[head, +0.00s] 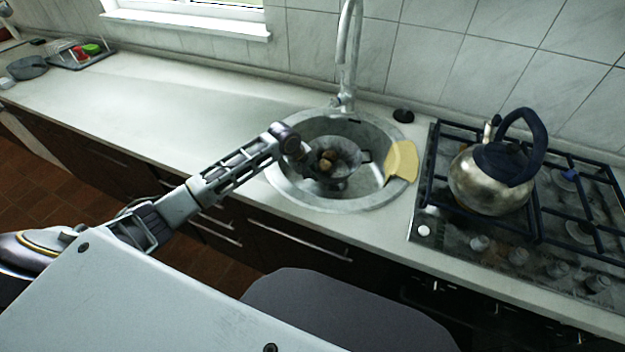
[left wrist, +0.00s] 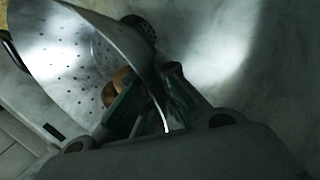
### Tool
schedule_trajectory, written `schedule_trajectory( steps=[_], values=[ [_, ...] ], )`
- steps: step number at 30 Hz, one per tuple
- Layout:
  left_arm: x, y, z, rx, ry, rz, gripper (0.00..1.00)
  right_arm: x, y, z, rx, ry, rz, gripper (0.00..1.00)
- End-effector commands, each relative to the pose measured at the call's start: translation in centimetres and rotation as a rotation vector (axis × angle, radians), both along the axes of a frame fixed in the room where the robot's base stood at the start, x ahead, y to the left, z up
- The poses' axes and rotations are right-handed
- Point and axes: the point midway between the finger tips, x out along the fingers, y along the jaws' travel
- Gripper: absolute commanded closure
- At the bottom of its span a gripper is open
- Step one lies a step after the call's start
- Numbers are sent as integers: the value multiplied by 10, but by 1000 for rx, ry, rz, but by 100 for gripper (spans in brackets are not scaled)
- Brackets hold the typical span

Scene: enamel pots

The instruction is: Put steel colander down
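The steel colander (head: 345,158) is in the round sink (head: 280,187) in the head view, with a few brown round things in it. In the left wrist view the perforated colander (left wrist: 75,65) fills the upper left, tilted in the picture, with brown round things (left wrist: 115,85) inside. My left gripper (head: 304,153) reaches over the sink's left rim to the colander's near left side. In the left wrist view its fingers (left wrist: 155,105) are closed about the colander's wall. Whether the colander touches the sink bottom is hidden. My right gripper is not in view.
A yellow cloth (head: 401,161) hangs over the sink's right rim. The faucet (head: 347,55) stands behind the sink. A kettle (head: 488,180) sits on the gas hob (head: 433,200) to the right. The counter (head: 150,110) left of the sink is clear.

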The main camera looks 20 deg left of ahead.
Motion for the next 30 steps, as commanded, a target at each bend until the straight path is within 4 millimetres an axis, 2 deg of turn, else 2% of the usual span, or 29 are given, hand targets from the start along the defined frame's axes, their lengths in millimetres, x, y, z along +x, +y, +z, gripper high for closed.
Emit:
schedule_trajectory(
  steps=[4,8,15,21,27,30],
  values=[
    [1,0,-4,-2,-3,0,100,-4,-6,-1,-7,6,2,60],
    [1,0,-16,-1,-1,1,100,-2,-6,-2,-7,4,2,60],
    [1,0,-35,-2,-3,0,100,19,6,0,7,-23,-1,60],
    [1,0,-36,-1,-4,0,100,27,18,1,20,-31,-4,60],
    [1,0,-37,-1,-4,0,100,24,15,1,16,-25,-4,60],
    [0,0,-39,0,0,0,87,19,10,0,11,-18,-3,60]
  ],
)
